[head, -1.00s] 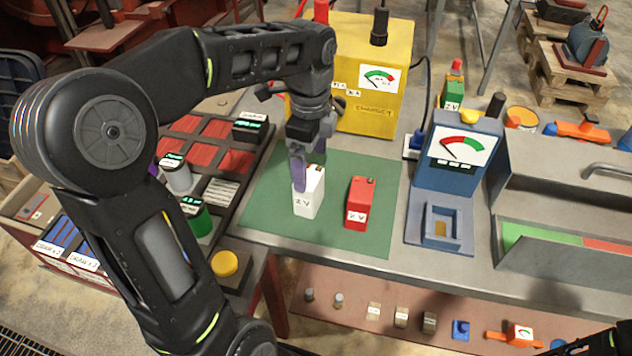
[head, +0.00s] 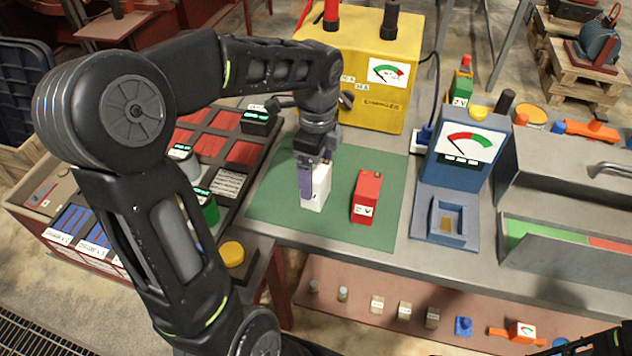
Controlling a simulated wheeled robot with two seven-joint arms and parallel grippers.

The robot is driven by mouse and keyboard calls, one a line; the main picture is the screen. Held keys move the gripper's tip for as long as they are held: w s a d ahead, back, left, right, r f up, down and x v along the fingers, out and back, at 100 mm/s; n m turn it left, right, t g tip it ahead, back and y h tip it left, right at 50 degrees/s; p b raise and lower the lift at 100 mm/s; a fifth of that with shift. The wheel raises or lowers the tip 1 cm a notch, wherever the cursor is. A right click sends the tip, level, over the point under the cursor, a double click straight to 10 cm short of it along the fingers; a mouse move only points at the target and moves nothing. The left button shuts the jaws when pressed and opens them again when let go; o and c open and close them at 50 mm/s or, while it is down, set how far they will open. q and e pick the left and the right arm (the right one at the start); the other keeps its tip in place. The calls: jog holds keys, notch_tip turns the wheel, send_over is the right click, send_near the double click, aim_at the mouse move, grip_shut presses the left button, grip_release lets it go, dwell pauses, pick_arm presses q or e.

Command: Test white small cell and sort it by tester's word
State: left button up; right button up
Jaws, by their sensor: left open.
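The white cell (head: 321,188) stands upright on the green mat (head: 275,205). My left gripper (head: 312,180) points down over it with its jaws open. One purple finger covers the cell's left side and much of its front; the other finger is hidden, so contact cannot be told. The blue tester (head: 463,172) stands to the right, with a red and green dial and an empty-looking square cradle (head: 447,228) at its front. A tray with a green strip (head: 545,240) and a red strip (head: 609,254) is at the far right.
A red cell (head: 367,196) stands close to the right of the white one. The yellow charger (head: 375,75) is behind the mat. A dark rack with several cells (head: 225,150) lies left. A green cell with a red top (head: 461,85) stands behind the tester.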

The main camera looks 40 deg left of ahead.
pick_arm(q)
notch_tip(320, 180, down, 4)
jog(key=shift+s+r, duration=0.1)
jog(key=shift+r, duration=0.15)
jog(key=shift+c, duration=0.4)
jog(key=shift+r, duration=0.15)
grip_shut()
dwell(0.7)
